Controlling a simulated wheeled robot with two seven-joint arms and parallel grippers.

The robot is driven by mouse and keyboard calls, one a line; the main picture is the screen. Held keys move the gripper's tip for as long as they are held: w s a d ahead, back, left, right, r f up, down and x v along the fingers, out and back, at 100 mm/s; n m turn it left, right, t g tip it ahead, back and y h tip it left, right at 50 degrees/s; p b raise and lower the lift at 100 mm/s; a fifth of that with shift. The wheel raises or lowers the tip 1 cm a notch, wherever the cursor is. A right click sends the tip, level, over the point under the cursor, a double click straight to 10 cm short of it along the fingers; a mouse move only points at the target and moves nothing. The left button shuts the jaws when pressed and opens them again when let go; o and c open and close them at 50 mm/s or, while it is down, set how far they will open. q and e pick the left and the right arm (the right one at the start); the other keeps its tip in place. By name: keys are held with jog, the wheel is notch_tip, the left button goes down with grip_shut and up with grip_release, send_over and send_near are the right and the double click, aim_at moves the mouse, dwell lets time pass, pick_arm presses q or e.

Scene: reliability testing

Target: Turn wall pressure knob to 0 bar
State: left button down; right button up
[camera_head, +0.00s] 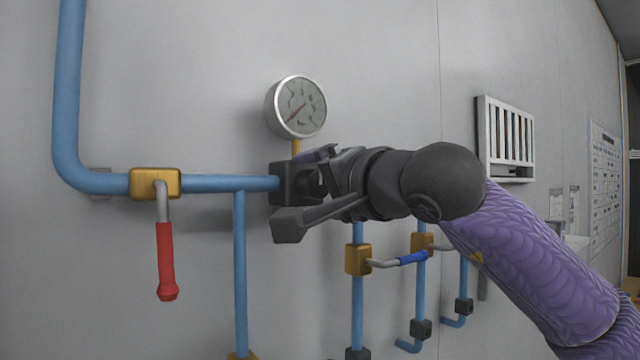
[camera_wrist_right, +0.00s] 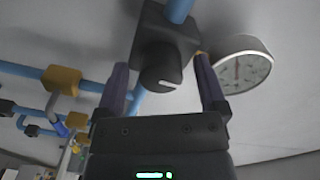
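The pressure knob (camera_wrist_right: 161,76) is a dark round knob with a white mark, on a black valve box (camera_wrist_right: 150,40) in the blue pipe. In the head view the box (camera_head: 281,184) shows just left of my right gripper, which mostly hides the knob. My right gripper (camera_head: 302,188) is open, with one finger above and one below the knob. In the right wrist view its fingers stand apart on either side of the knob, with gaps visible. The round pressure gauge (camera_head: 299,107) is above the valve; its needle points to the lower left. My left gripper is not in view.
A yellow valve with a red lever (camera_head: 166,262) is on the pipe at the left. A yellow valve with a blue lever (camera_head: 411,258) and several blue pipes are below my right arm. A white slatted rack (camera_head: 508,141) is on the wall at the right.

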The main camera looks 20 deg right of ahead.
jog(key=shift+s+d+b, duration=0.1)
jog(key=shift+s+b, duration=0.2)
jog(key=shift+s, duration=0.05)
jog(key=b+v, duration=0.3)
jog(key=v, duration=0.6)
jog(key=shift+b, duration=0.35)
